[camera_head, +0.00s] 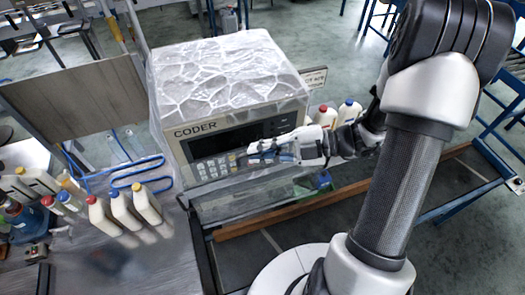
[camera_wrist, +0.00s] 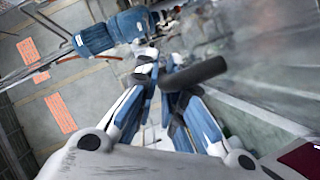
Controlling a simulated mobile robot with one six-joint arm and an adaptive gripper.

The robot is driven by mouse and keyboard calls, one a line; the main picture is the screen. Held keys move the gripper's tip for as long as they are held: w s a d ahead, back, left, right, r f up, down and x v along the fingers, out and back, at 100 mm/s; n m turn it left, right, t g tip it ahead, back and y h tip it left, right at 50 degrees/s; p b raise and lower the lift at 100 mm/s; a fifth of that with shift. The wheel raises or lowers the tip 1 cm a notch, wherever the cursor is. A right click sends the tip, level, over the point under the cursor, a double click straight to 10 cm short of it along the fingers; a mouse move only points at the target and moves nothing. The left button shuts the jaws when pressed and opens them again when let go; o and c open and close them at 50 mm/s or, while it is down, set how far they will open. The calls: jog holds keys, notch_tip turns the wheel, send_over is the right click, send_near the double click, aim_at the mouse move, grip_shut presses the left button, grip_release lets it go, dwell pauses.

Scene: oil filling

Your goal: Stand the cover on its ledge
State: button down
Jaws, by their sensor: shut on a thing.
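My gripper (camera_head: 262,152) is in front of the keypad side of the coder machine (camera_head: 228,141). In the wrist view my gripper (camera_wrist: 172,88) has its blue-padded fingers closed around a dark, rounded bar (camera_wrist: 196,73), which looks like a handle. The cover itself is hard to make out. A grey, see-through panel (camera_head: 235,203) runs along the machine's lower front, below my gripper; I cannot tell whether it is the cover or the ledge. A pale, streaked surface (camera_wrist: 252,65) fills the right of the wrist view, and its link to the bar is unclear.
Several white bottles (camera_head: 121,211) stand on the grey bench at left, near a blue wire rack (camera_head: 140,180). Two more bottles (camera_head: 349,112) stand right of the machine, close to my arm. A brown rail (camera_head: 285,212) runs along the front. Orange labels (camera_wrist: 60,114) show below.

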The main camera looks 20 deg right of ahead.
jog(key=shift+w+f, duration=0.35)
jog(key=shift+w, duration=0.45)
jog(key=shift+w+f, duration=0.3)
jog(key=shift+w, duration=0.55)
jog(key=shift+w+f, duration=0.35)
jog(key=shift+w, duration=0.45)
jog(key=w+f+b, duration=0.1)
jog(key=w+b, duration=0.2)
jog(key=w, duration=0.4)
jog(key=shift+w+f, duration=0.15)
jog(key=shift+f, duration=0.25)
jog(key=shift+p, duration=0.4)
jog(key=shift+p, duration=0.45)
jog(key=c, duration=1.6)
grip_release()
jog(key=shift+f, duration=0.1)
